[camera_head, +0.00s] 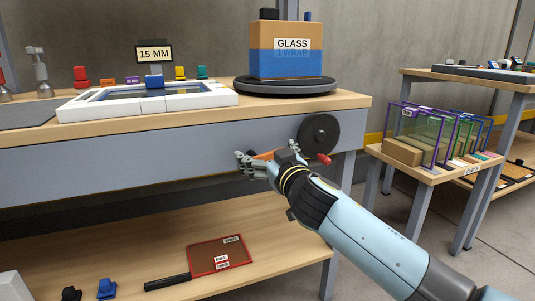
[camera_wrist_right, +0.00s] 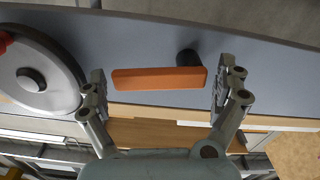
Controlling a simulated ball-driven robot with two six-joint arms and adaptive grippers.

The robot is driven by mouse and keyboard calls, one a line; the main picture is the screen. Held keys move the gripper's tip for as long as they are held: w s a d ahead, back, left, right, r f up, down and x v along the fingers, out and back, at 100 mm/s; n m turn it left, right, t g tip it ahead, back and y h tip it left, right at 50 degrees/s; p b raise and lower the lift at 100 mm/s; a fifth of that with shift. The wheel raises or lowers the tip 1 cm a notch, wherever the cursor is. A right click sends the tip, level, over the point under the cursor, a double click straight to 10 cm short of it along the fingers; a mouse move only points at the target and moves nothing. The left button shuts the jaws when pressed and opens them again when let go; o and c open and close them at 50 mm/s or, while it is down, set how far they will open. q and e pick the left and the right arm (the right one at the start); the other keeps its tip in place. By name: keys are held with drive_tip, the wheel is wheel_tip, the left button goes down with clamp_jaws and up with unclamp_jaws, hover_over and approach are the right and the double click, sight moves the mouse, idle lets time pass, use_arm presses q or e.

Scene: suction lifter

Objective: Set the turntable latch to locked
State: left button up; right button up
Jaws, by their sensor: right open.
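The turntable (camera_head: 288,87) is a dark round plate on the bench, bearing a blue-and-tan box (camera_head: 270,65) labelled GLASS. The latch appears to be an orange bar on the bench's front panel; it shows in the head view (camera_head: 264,155), partly hidden by my gripper. In the right wrist view the orange bar (camera_wrist_right: 155,79) lies nearly level, with a dark round post (camera_wrist_right: 187,58) beside its right end. My right gripper (camera_head: 258,161) is open at the panel, its fingers either side of the bar's ends, with visible gaps. My left gripper is not in view.
A dark handwheel (camera_head: 319,134) with a red knob (camera_head: 323,159) sits close right of my right gripper; it also shows in the wrist view (camera_wrist_right: 36,80). A white frame (camera_head: 147,104) lies on the bench. A red-framed panel (camera_head: 221,254) lies on the shelf below.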

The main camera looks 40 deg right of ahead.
drive_tip(key=c, duration=1.6)
